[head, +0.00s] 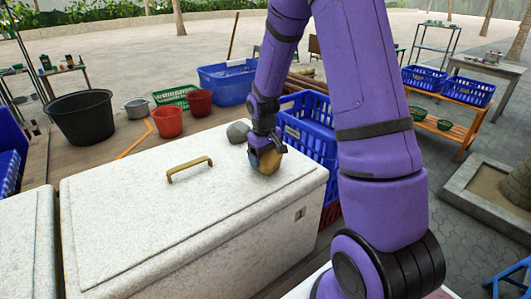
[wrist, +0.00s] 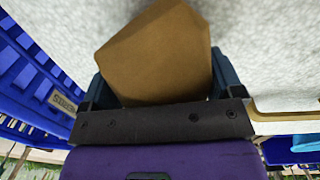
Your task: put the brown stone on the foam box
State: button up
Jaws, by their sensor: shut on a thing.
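The brown stone (head: 267,161) is between the fingers of my gripper (head: 264,157), low over the right part of the white foam box lid (head: 130,215). My gripper is shut on it. In the wrist view the brown stone (wrist: 160,55) fills the space between the dark fingers, with the speckled white lid (wrist: 270,50) beyond it. I cannot tell whether the stone touches the lid. Part of the stone is hidden by the fingers.
A grey stone (head: 238,132) lies on the lid just left of my gripper. A brass handle (head: 190,169) stands on the lid. Blue crates (head: 308,130) stand close behind the box's right end. A black tub (head: 83,117) and red buckets (head: 167,121) stand behind. The lid's left part is clear.

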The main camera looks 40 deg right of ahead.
jog(key=shift+f, duration=0.1)
jog(key=o, duration=1.8)
jog(key=r, duration=1.2)
jog(key=shift+a, duration=0.35)
jog(key=s+a+r+t, duration=0.1)
jog(key=s+a+r, duration=0.2)
jog(key=s+r, duration=0.2)
jog(key=s+a+r+t, duration=0.2)
jog(key=s+a+r, duration=0.2)
jog(key=s, duration=0.8)
jog(key=s+a+r+t, duration=0.2)
jog(key=s+a+r, duration=0.2)
jog(key=s+r, duration=0.3)
jog(key=shift+s+a+r+m+y, duration=0.1)
jog(key=shift+s+r+m+y, duration=0.1)
jog(key=shift+s, duration=0.35)
jog(key=shift+s+r+m+y, duration=0.1)
jog(key=shift+s+r+m, duration=0.1)
jog(key=shift+s, duration=0.3)
